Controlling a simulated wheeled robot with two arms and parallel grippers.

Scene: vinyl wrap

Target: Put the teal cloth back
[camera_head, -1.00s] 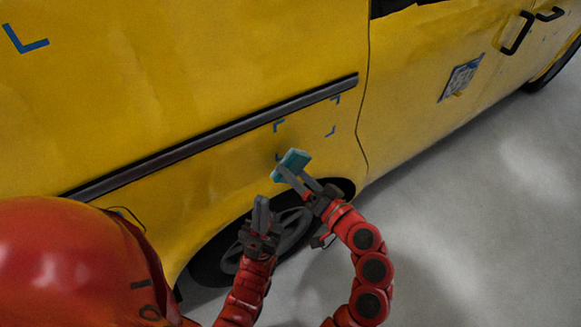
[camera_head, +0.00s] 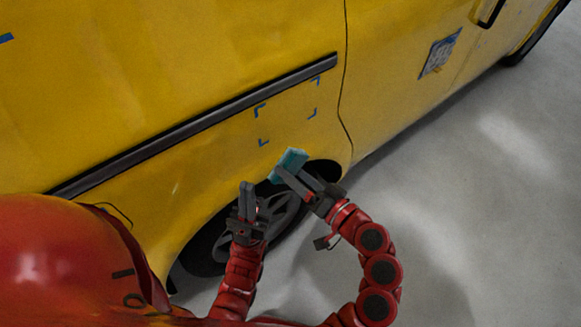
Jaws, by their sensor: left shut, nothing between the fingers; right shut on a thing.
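The teal cloth (camera_head: 291,159) is a small folded block held at the fingertips of my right gripper (camera_head: 291,174). It is in front of the van's yellow side, just above the wheel; I cannot tell whether it touches the panel. My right gripper is shut on it. My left gripper (camera_head: 247,190) is shut and empty, pointing up in front of the wheel, to the left of the cloth.
The yellow van (camera_head: 200,70) fills the upper left, with a dark trim strip (camera_head: 200,122) and blue corner marks (camera_head: 264,141) on its side. A wheel (camera_head: 283,215) is behind my grippers. A printed sheet (camera_head: 440,53) is on the door. Grey floor (camera_head: 480,220) at the right is clear.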

